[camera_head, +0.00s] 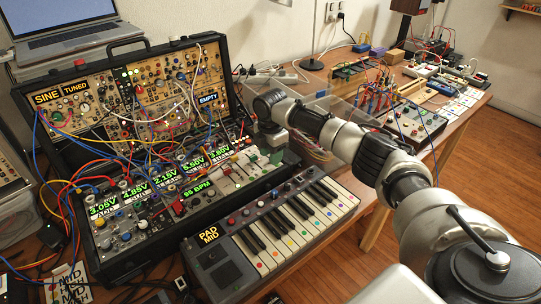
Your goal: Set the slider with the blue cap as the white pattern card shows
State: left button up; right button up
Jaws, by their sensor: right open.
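The slider panel (228,178) is a pale strip in the lower part of the open black synth case (150,262). Several small caps stand along it; at this size I cannot tell which one is blue or how high it is set. The white pattern card (68,284) lies at the lower left with bold black words; "MID" and "HIGH" seem to be among them, partly hard to read. My right arm comes in from the right. My right gripper (270,137) is open above the right end of the slider panel, its fingers small and partly hidden. My left gripper is not in view.
A keyboard (218,272) labelled "PAD MID" stands in front of the case. Patch cables (165,140) crowd the modules and voltage displays. A laptop (60,30) is at the back left. A cabled box (415,122) and other electronics fill the right table. Floor shows beyond the keyboard.

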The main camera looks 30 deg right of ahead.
jog(key=shift+f, duration=0.45)
grip_shut()
